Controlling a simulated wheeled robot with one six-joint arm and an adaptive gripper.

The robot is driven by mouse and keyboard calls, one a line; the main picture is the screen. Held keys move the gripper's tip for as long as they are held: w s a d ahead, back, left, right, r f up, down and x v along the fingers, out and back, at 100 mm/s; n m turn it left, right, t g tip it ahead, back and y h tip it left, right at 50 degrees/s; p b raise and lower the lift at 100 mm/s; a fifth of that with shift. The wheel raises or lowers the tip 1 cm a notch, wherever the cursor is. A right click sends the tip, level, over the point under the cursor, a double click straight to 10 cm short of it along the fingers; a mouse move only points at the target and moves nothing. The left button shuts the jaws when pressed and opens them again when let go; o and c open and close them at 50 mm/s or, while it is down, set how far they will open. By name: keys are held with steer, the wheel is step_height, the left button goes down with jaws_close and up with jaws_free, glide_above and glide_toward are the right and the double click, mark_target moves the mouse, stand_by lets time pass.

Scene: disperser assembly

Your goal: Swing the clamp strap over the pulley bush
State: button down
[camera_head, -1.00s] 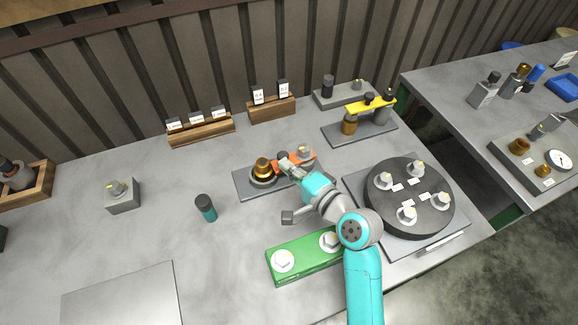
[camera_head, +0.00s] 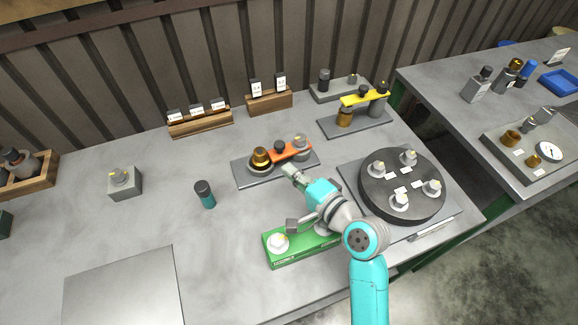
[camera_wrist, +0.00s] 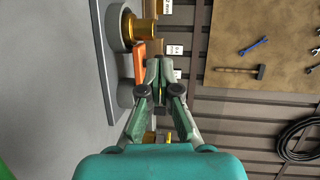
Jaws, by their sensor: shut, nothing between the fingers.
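The orange clamp strap (camera_head: 291,152) is on a grey plate (camera_head: 243,176), running from a grey post (camera_head: 300,141) at right toward the bronze pulley bush (camera_head: 260,156) at left. A dark knob (camera_head: 279,146) stands on the strap. The strap's left end is close beside the bush; I cannot tell whether it overlaps it. In the wrist view the bush (camera_wrist: 145,32) and part of the strap (camera_wrist: 139,68) show left of the fingertips. My gripper (camera_head: 287,169) is shut and empty, in front of the strap and apart from it in the head view.
A similar plate with a yellow strap (camera_head: 365,98) stands behind at right. A black turntable (camera_head: 400,185) is to the right, and a green block (camera_head: 290,252) lies under my arm. A teal-and-black cylinder (camera_head: 205,194) stands left. The table between it and the front plate is clear.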

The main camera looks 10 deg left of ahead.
steer(key=s+d+r, duration=0.1)
steer(key=s+d, duration=0.3)
steer(key=s, duration=0.2)
steer(key=t, duration=0.1)
glide_toward(280, 147)
steer(key=shift+m+h, duration=0.3)
steer(key=shift+m, duration=0.1)
steer(key=x, duration=0.7)
steer(key=shift+d, duration=0.1)
steer(key=shift+w+a, duration=0.25)
steer(key=shift+a, duration=0.25)
steer(key=shift+w+a+r, duration=0.1)
